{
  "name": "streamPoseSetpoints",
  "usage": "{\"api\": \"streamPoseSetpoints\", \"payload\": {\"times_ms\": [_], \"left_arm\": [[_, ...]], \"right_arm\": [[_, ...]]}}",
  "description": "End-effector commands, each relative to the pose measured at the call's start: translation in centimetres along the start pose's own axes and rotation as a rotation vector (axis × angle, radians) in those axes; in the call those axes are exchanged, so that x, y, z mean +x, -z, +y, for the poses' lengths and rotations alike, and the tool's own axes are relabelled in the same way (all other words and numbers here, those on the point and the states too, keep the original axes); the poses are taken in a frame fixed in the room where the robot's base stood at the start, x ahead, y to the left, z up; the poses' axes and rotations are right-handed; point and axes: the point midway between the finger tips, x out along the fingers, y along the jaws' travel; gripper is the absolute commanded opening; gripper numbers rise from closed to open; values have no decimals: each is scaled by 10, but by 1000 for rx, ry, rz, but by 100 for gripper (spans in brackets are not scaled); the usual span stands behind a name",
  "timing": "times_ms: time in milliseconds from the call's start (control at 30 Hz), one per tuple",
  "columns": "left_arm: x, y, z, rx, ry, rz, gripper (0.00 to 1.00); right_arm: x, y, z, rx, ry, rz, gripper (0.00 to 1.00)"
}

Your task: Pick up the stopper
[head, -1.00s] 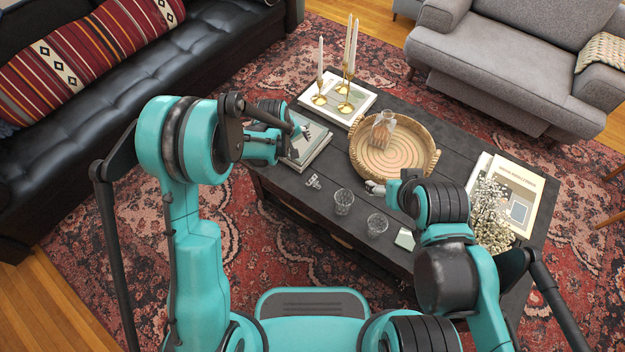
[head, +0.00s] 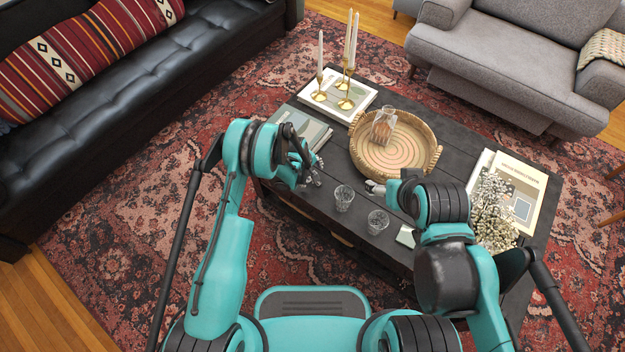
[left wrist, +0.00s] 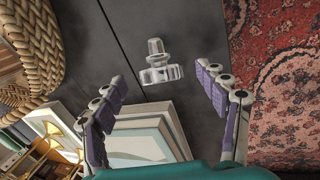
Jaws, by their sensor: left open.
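The clear glass stopper (left wrist: 160,65) lies on the dark table in the left wrist view, its round cap toward the gripper and its narrow plug pointing away. In the head view the stopper (head: 316,180) is small and partly hidden by my left gripper (head: 304,170). In the left wrist view my left gripper (left wrist: 162,80) is open, with one finger on either side of the line to the stopper, and nothing is between its pads. My right gripper (head: 375,187) is at the table's front edge by the tray, its fingers too small to judge.
A woven tray (head: 434,165) holds a glass decanter (head: 383,125). Two glasses (head: 344,198) stand in front of it. Books (head: 305,128) lie behind my left gripper. Brass candlesticks (head: 346,88) stand at the back. White flowers (head: 494,215) and papers are at the right.

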Motion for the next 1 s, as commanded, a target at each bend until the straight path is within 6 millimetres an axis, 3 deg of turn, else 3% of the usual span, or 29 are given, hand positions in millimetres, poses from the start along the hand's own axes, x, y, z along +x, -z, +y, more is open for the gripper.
{"api": "streamPoseSetpoints", "payload": {"times_ms": [33,100,333,567,1000], "left_arm": [[13,0,-1,1,0,0,73],[20,0,0,0,0,0,73],[20,0,0,0,0,0,73],[19,0,0,0,0,0,18],[9,0,3,0,0,1,17]], "right_arm": [[6,-5,0,0,0,0,72],[8,-6,0,0,0,0,72],[7,-5,0,0,0,0,72],[7,-5,0,0,0,0,72],[2,-2,0,0,0,0,72]]}}
